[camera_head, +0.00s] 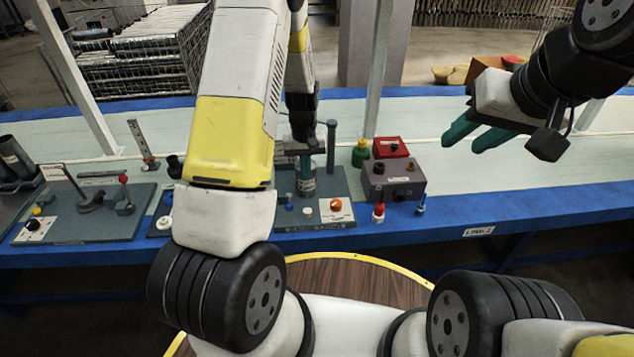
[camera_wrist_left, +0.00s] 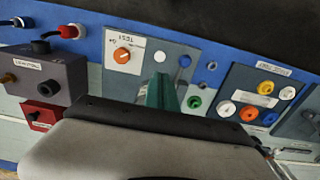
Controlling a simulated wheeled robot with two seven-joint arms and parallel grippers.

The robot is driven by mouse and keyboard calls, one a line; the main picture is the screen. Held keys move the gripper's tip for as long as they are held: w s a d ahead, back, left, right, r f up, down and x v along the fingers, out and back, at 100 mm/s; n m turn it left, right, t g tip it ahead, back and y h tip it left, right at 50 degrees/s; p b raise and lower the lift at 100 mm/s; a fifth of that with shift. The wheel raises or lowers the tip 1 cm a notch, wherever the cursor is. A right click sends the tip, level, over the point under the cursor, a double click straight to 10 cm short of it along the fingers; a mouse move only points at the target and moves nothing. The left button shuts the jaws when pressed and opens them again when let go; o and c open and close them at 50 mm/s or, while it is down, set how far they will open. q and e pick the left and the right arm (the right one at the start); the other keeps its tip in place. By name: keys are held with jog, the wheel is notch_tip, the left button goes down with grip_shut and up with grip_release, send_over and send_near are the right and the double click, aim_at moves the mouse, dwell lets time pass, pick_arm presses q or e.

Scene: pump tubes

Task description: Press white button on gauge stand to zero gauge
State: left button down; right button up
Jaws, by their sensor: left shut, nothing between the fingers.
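My left gripper (camera_head: 306,188) is shut and empty, its green fingers pointing down over the grey stand panel (camera_head: 270,221) with the orange knob. In the left wrist view its green fingertips (camera_wrist_left: 157,84) are near a round white button (camera_wrist_left: 160,57), with no contact clearly visible. The white button also shows in the head view (camera_head: 307,210), just below the fingers. A blue button (camera_wrist_left: 184,60) is beside it. The gauge face cannot be made out. My right gripper (camera_head: 476,136) is open and empty, raised over the right of the bench.
An orange knob (camera_head: 336,205) sits on a white label near the white button. A grey box (camera_head: 394,181), red box (camera_head: 390,147) and green bottle (camera_head: 360,153) stand to the right. Another panel (camera_head: 60,226) is at left.

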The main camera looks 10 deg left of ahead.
aim_at(307, 211)
pick_arm(q)
jog(key=shift+f, duration=0.1)
notch_tip(307, 211, down, 14)
jog(key=shift+r, duration=0.1)
dwell(0.4)
notch_tip(307, 211, down, 2)
jog(key=shift+s+f, duration=0.2)
jog(key=shift+f, duration=0.05)
dwell(0.3)
jog(key=shift+s, duration=0.1)
dwell(0.8)
notch_tip(307, 211, up, 15)
jog(key=shift+w+f, duration=0.15)
jog(key=shift+w, duration=0.3)
